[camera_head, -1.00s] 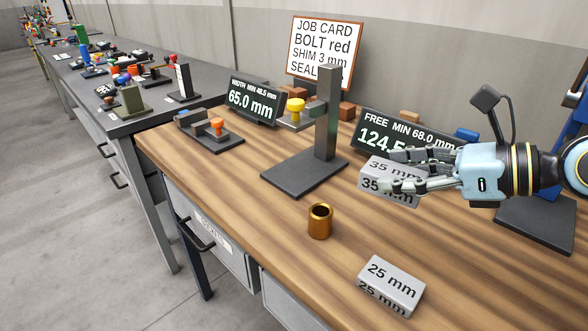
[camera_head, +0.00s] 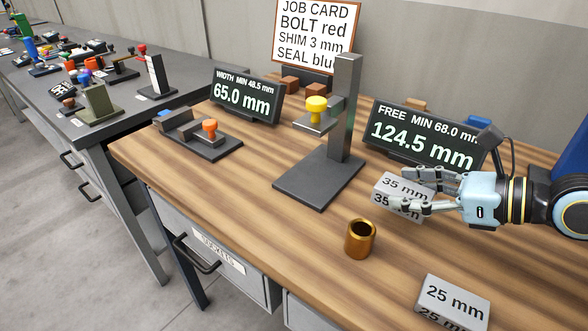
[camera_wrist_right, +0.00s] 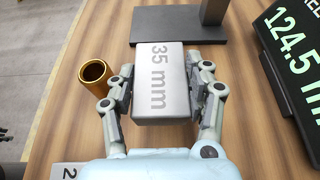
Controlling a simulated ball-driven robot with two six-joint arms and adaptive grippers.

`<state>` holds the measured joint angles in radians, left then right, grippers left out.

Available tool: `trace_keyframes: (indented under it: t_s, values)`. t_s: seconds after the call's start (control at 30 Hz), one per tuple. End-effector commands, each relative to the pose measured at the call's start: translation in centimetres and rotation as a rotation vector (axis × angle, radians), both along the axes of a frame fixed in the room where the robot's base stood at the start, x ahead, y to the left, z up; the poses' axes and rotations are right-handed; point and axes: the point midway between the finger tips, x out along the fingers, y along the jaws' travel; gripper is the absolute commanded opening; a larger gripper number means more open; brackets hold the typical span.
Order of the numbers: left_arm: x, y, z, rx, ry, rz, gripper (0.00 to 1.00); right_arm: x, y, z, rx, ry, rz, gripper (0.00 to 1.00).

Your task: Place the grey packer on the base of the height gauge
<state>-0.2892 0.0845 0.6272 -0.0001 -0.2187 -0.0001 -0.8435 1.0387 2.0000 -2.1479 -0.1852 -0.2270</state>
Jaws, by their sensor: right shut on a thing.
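The grey packer marked 35 mm (camera_head: 402,190) is between the fingers of my right gripper (camera_head: 428,190), which is shut on it. In the right wrist view the packer (camera_wrist_right: 158,85) lies between both fingers (camera_wrist_right: 163,100), its far end close to the gauge's base. The height gauge has a flat dark base (camera_head: 318,178), an upright column (camera_head: 346,110) and a yellow-knobbed arm (camera_head: 317,108). The packer is right of the base in the head view. Whether it clears the bench top is hard to tell. A second grey packer marked 25 mm (camera_head: 455,300) lies at the front. My left gripper is not in view.
A brass cup (camera_head: 360,239) stands between the gauge base and the 25 mm packer. A display reading 124.5 mm (camera_head: 420,138) stands behind my right gripper. A width gauge (camera_head: 200,138) and its 65.0 mm display (camera_head: 245,98) are on the left. Bare wood lies before the base.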

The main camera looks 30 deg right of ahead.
Motion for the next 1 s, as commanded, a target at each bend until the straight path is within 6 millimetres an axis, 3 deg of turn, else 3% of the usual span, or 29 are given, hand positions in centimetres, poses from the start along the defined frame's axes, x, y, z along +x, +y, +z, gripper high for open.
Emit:
trace_keyframes:
  t_s: [0.17,0.4,0.6,0.87,1.0]
  values:
    - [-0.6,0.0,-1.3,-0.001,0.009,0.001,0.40,3.0,1.2,-0.1,0.005,-0.011,-0.004,0.06]
    - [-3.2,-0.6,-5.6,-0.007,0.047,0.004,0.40,9.6,3.9,-0.5,0.007,-0.012,-0.003,0.06]
    - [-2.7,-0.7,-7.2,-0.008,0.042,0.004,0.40,14.0,5.8,-0.1,0.007,-0.008,-0.004,0.06]
    - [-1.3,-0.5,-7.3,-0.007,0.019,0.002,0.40,16.5,6.8,0.1,0.005,-0.005,-0.001,0.06]
    - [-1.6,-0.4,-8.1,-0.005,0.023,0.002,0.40,16.5,6.9,-2.4,0.004,0.003,-0.002,0.06]
